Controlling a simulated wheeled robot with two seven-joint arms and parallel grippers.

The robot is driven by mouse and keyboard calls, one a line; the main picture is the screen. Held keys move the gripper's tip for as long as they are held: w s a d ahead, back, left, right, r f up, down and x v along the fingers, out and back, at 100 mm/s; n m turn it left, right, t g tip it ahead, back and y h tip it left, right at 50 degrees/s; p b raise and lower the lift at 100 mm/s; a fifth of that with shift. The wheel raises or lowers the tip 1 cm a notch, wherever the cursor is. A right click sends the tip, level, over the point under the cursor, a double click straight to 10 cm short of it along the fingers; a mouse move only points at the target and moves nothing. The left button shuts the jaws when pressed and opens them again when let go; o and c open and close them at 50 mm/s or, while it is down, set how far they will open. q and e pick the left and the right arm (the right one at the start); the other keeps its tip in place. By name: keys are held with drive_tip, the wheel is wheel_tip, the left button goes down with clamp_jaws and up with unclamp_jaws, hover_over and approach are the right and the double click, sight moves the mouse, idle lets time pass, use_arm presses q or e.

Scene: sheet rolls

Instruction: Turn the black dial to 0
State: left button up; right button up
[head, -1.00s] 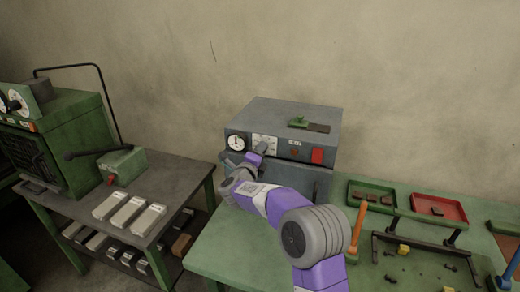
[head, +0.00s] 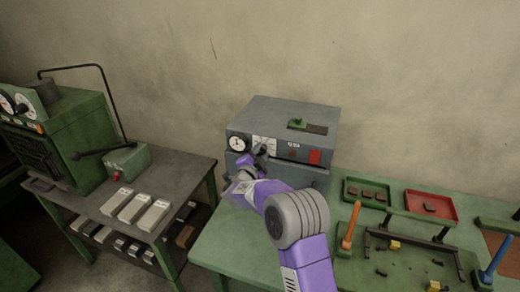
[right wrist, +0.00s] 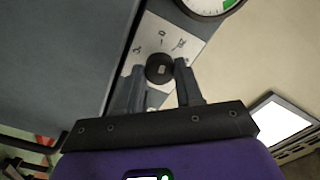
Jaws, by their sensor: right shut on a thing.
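The black dial (right wrist: 160,68) sits on a pale marked plate (right wrist: 178,42) on the front of the grey box (head: 285,122). In the right wrist view its round face shows between the tips of my right gripper (right wrist: 160,78), which is shut on it. Marks, one looking like a 0, show on the plate beside the dial; the dial's exact setting is hard to read. In the head view my right gripper (head: 260,156) is at the box's front panel and covers the dial. My left gripper is not in view.
A round gauge (head: 238,143) is left of the plate, and a red patch (head: 314,157) is to the right. On the green table (head: 222,230) are a green tray (head: 350,189), a red tray (head: 431,206) and an orange-handled tool (head: 350,226). A side bench (head: 178,175) holds metal blocks.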

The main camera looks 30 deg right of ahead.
drive_tip(key=shift+n+p, duration=0.7)
drive_tip(key=shift+n, duration=0.5)
drive_tip(key=o, duration=1)
drive_tip(key=shift+o, duration=0.2)
drive_tip(key=v, duration=0.7)
drive_tip(key=shift+s+a, duration=0.15)
drive_tip(key=shift+a, duration=0.15)
